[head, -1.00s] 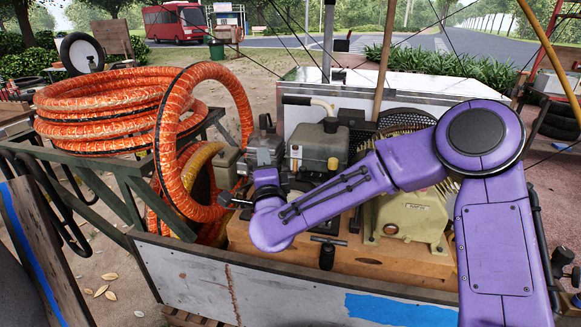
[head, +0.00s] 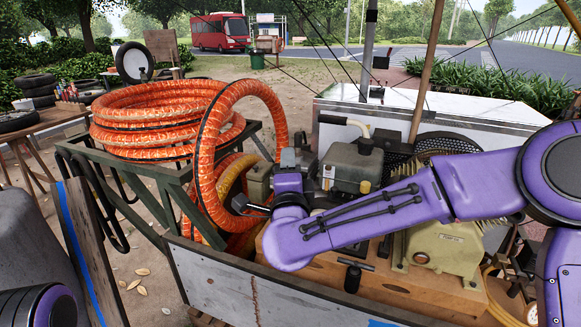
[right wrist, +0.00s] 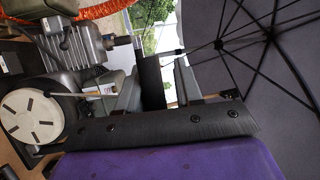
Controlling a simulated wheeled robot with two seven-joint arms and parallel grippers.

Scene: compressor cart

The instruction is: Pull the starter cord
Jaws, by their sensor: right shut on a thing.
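My right arm reaches across the cart from the right. Its gripper (head: 250,207) is beside the engine, close to the orange hose loop. In the right wrist view the gripper (right wrist: 153,82) is shut on a black starter handle (right wrist: 151,84), mostly hidden between the grey fingers. A pale starter cord (right wrist: 82,95) runs from the round off-white starter cover (right wrist: 32,115) toward the gripper. In the head view my wrist hides the starter cover and cord. The grey engine (head: 352,166) sits on the cart. My left gripper is out of view.
Coiled orange hose (head: 150,120) lies on a green rack at left, with one loop (head: 204,150) hanging near my gripper. A beige compressor housing (head: 440,248) stands right of the engine. The grey cart side panel (head: 215,285) is in front. Bare ground shows at lower left.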

